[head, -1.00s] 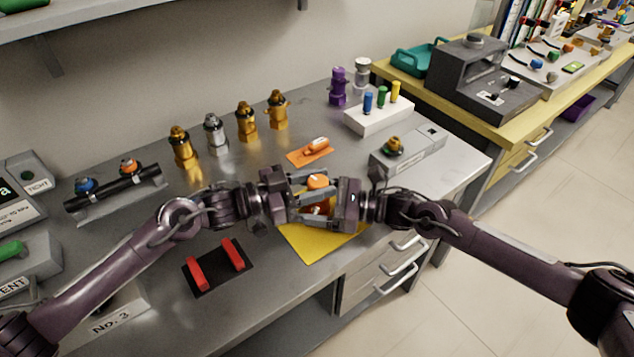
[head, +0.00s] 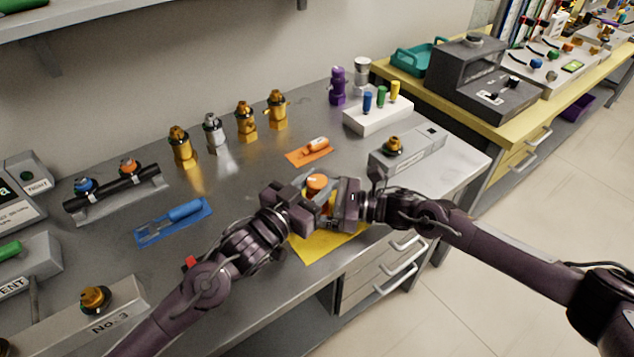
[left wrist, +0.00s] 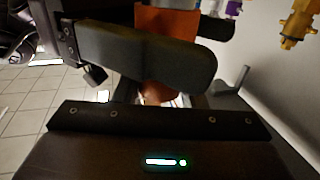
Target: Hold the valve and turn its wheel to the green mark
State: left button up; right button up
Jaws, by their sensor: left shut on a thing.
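The valve, with an orange round top (head: 317,182), is mostly hidden between my two grippers above the yellow mat (head: 325,248). My left gripper (head: 312,212) comes in from the left and is shut on the valve; its fingers are partly hidden. My right gripper (head: 333,203) is at the valve from the right, with its fingers largely hidden, so its opening cannot be told. In the left wrist view an orange part (left wrist: 165,24) shows behind a dark grey finger. I cannot make out the wheel's angle or a green mark.
A blue-handled tool (head: 172,222) lies on the left of the bench, and an orange one (head: 312,148) lies behind the grippers. Several brass and silver fittings (head: 246,122) stand at the back. A grey block with a brass knob (head: 410,152) is at the right.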

jog(key=shift+s+a, duration=0.1)
jog(key=shift+a, duration=0.05)
pick_arm(q)
jog(key=o, duration=1)
jog(key=shift+c, duration=0.2)
jog(key=shift+a, duration=0.1)
jog(key=shift+s+a, duration=0.15)
jog(key=shift+s, duration=0.05)
jog(key=v, duration=1.1)
jog(key=shift+s, duration=0.2)
jog(key=shift+a, duration=0.15)
pick_arm(e)
jog(key=o, duration=1.5)
jog(key=d, duration=0.4)
jog(key=s+d, duration=0.1)
jog(key=d, duration=0.7)
jog(key=shift+s, duration=0.35)
